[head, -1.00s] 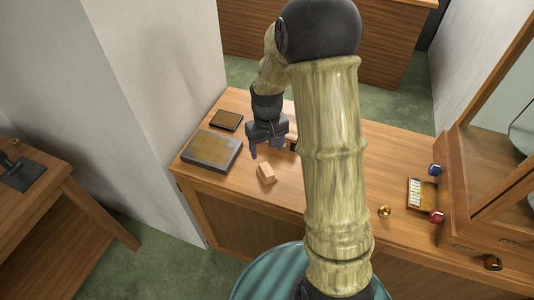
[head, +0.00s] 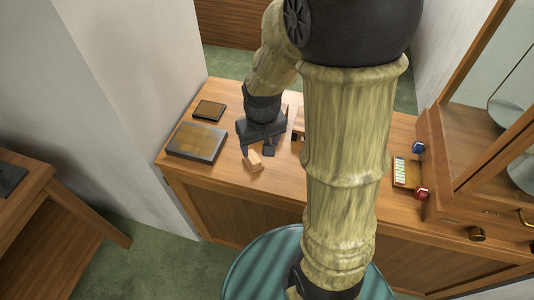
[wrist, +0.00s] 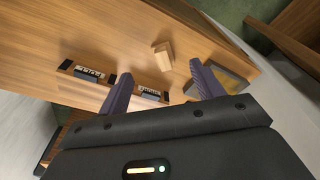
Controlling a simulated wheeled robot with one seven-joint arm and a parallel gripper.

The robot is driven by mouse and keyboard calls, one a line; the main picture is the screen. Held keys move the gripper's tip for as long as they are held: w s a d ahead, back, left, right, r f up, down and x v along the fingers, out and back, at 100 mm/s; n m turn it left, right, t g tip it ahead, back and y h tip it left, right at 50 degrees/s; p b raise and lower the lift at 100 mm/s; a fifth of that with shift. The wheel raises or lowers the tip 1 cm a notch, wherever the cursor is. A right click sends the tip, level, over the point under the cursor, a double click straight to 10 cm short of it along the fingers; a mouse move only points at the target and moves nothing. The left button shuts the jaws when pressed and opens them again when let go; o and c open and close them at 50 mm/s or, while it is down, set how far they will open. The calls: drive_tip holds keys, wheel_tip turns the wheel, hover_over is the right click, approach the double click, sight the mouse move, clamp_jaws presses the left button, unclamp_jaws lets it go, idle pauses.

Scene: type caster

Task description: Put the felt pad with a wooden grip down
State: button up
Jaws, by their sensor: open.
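The felt pad with a wooden grip appears to be the small pale wooden block (head: 254,162) on the wooden counter, near its front edge. It also shows in the wrist view (wrist: 163,56), lying beyond my fingertips and between their lines. Its felt side cannot be made out. My gripper (head: 257,151) is just behind the block in the head view. In the wrist view my gripper (wrist: 162,78) has its two fingers spread wide, with nothing held between them.
A flat dark-framed tray (head: 197,142) and a smaller dark pad (head: 209,110) lie left of my gripper. Type strips (wrist: 88,73) lie on the counter. A small case (head: 406,172), a blue knob (head: 418,147) and a red knob (head: 422,193) are at right, beside a wooden cabinet.

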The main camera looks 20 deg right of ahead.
drive_tip(key=s+r+t, duration=0.1)
drive_tip(key=s, duration=0.5)
drive_tip(key=shift+r+m, duration=0.35)
drive_tip(key=shift+m, duration=0.05)
idle(0.8)
drive_tip(key=shift+a, duration=0.2)
drive_tip(key=shift+c, duration=0.2)
idle(0.4)
